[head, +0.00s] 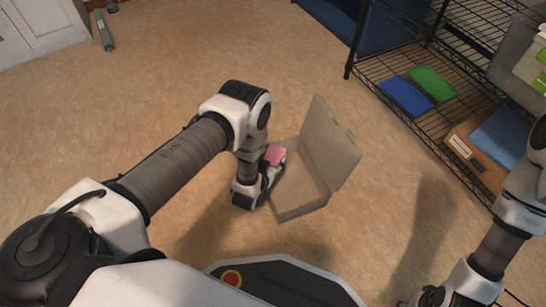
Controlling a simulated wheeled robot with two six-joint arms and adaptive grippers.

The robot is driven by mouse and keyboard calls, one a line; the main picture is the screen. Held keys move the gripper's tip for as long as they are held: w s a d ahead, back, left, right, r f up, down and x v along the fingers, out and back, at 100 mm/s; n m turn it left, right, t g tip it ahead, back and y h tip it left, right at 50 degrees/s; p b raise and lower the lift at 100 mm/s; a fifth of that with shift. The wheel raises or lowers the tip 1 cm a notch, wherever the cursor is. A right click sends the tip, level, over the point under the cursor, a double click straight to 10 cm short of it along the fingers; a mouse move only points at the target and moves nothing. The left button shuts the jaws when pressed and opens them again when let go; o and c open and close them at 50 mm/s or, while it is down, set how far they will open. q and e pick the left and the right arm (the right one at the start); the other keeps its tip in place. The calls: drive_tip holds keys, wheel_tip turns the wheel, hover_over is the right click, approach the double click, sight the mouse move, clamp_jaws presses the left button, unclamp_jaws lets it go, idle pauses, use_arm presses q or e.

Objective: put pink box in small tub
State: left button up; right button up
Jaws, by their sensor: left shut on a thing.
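The pink box (275,155) is small and sits between the fingers of my left gripper (275,165). The gripper is shut on it, over the left side of the small tub. The wrist hides the tub's left edge, and I cannot tell whether the pink box touches the tub.
A black wire rack (385,66) stands at the upper right, holding a blue item (406,96), a green item (433,83) and a cardboard box (484,150). A grey-green cylinder (104,31) lies at the upper left by a white cabinet (38,22). The carpet between is clear.

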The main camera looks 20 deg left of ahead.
use_arm(q)
drive_tip(key=shift+f, duration=0.55)
drive_tip(key=shift+f+b, duration=0.1)
drive_tip(key=shift+b, duration=0.25)
drive_tip(key=o, duration=1.2)
